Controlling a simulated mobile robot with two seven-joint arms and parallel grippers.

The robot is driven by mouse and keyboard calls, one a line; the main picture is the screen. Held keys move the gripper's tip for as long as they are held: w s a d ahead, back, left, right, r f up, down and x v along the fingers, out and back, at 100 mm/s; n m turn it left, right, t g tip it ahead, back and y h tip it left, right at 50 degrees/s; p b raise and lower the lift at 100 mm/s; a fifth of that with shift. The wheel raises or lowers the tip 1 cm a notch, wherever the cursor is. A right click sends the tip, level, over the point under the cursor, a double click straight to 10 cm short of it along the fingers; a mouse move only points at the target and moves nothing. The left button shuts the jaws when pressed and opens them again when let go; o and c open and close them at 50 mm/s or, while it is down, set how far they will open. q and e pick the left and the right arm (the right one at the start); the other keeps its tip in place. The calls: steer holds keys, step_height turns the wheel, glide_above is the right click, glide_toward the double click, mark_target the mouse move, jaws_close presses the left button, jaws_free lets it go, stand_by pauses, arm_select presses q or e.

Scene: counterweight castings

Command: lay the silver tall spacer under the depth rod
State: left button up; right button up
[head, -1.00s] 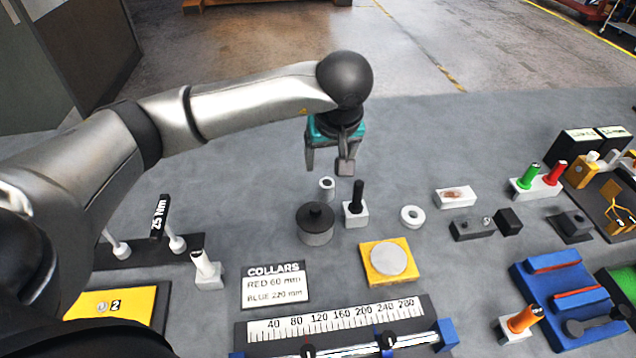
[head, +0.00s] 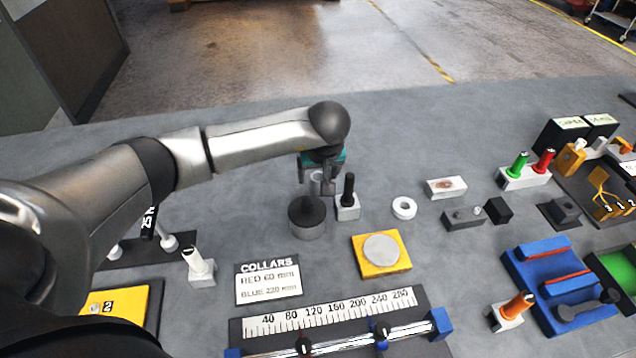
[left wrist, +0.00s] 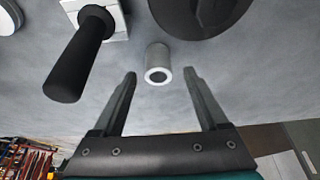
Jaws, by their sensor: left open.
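The silver tall spacer (head: 316,187) is an upright hollow cylinder on the grey table, partly hidden by my left gripper in the head view. In the left wrist view the spacer (left wrist: 158,62) shows whole, with its open bore. My left gripper (head: 315,182) is open above and around the near side of it in the head view. In the left wrist view its fingers (left wrist: 159,78) point toward the spacer, one to each side, with nothing between them held. I cannot tell for certain which part is the depth rod.
A white ring (head: 404,208) and a yellow plate with a grey disc (head: 381,268) lie further right.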

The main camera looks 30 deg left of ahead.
mark_target(318, 178)
arm_select(q)
steer(key=shift+x, duration=1.65)
steer(key=shift+w+r, duration=0.1)
steer(key=shift+w, duration=0.05)
jaws_close()
